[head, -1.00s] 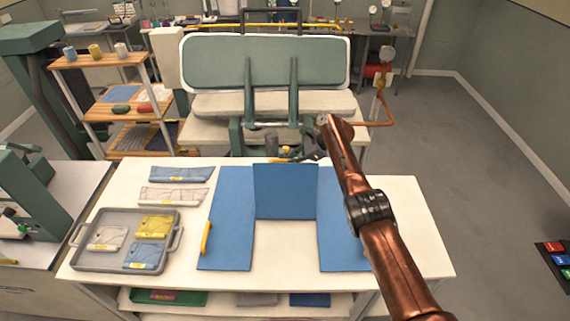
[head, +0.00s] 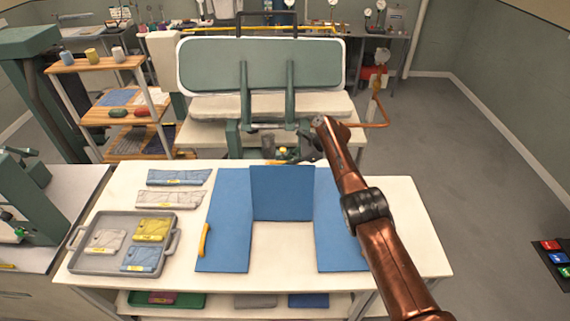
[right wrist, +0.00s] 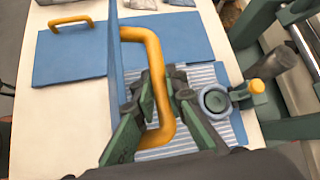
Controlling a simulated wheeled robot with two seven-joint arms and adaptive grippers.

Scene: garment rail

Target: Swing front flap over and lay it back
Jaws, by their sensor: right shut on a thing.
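The blue folding board on the white table has a left panel (head: 224,225) and a right panel (head: 335,235) lying flat. The front flap (head: 282,193) stands up between them at the back; in the right wrist view the flap (right wrist: 115,45) shows nearly edge-on. My right gripper (head: 308,152) is behind the flap. In the right wrist view, my right gripper (right wrist: 165,98) is shut on the flap's yellow handle (right wrist: 152,65). A striped surface (right wrist: 200,78) lies below it. My left gripper is out of view.
A grey tray (head: 85,262) with folded garments stands at the left. Two folded garments (head: 170,198) lie behind it. The left panel carries a yellow handle (head: 204,240). A green press (head: 262,66) stands behind the table. The table's right end is bare.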

